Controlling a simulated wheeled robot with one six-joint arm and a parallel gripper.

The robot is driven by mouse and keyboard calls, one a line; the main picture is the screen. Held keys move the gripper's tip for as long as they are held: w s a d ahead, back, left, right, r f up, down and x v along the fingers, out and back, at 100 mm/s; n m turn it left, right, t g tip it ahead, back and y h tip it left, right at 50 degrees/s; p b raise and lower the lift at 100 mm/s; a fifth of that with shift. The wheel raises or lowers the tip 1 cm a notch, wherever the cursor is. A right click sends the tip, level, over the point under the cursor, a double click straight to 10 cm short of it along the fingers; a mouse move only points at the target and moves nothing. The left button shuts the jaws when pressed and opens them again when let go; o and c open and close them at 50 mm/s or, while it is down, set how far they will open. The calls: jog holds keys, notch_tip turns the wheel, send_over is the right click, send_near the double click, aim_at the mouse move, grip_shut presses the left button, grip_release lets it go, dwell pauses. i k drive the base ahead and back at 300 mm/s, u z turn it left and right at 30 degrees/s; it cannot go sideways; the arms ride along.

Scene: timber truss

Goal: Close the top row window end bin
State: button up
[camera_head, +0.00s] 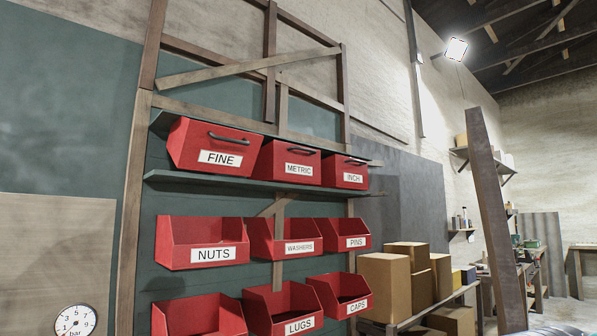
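The top row holds three red bins with dark handles: FINE (218,141) at left, METRIC (289,155) in the middle and INCH (345,167) at right. They stand on a dark green shelf (250,184) in a timber frame. FINE looks larger than the other two and its front stands further forward. METRIC and INCH look roughly in line with each other. I cannot see how far each one is open inside. No window shows, so I cannot tell which end is the window end. My gripper is not in view.
Below are open red bins NUTS (202,256), WASHERS (298,247), PINS (355,243), LUGS (299,325) and CAPS (357,306). Cardboard boxes (384,283) stand at lower right. A slanted brown post (489,190) stands further right. A gauge (75,321) shows at lower left.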

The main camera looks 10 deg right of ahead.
aim_at(192, 144)
jog(key=u, duration=0.05)
jog(key=k, duration=0.3)
jog(key=u, duration=0.45)
jog(key=i, duration=1.15)
jog(key=z, duration=0.1)
